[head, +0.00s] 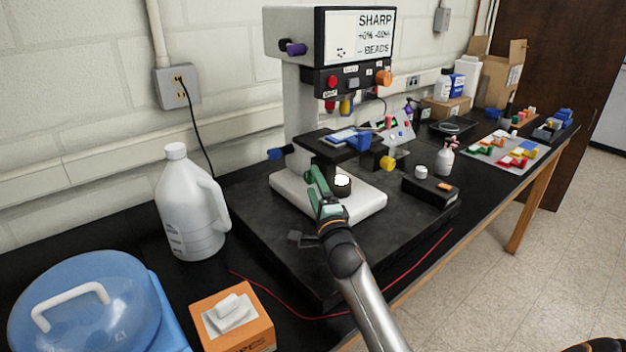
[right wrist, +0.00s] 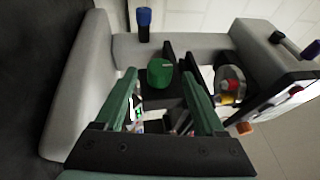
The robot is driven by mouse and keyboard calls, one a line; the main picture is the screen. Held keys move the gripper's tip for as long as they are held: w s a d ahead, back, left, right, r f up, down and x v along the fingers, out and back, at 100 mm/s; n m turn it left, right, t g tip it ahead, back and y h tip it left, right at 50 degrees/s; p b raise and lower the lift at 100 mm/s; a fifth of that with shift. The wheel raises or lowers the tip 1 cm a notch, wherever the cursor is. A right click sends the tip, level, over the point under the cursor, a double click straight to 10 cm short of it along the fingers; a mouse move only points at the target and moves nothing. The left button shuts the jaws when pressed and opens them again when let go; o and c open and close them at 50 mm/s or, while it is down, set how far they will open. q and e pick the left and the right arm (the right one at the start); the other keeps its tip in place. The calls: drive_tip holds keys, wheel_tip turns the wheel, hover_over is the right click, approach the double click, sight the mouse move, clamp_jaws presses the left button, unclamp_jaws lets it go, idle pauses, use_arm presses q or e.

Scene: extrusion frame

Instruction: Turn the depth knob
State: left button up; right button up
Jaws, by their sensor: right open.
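A grey microscope-like machine stands on a black slab, with a screen (head: 357,36) reading "SHARP" at its top. In the right wrist view a green knob (right wrist: 160,72) with a pale mark lies ahead, between the lines of my right gripper's two green fingers. My right gripper (head: 316,182) is open and empty, beside the machine's stage in the head view. I cannot tell whether the fingers touch the knob. In the head view the green knob is not clear behind the gripper. No readable label shows which knob is the depth knob.
Other knobs are blue (head: 276,154), yellow (head: 387,163), orange (head: 384,78) and purple (head: 294,48). A white jug (head: 188,210), orange box (head: 233,320) and blue-lidded container (head: 85,300) stand at left. A black box (head: 430,190) sits right of the machine's foot.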

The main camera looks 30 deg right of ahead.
drive_tip(key=shift+x, duration=0.8)
clamp_jaws()
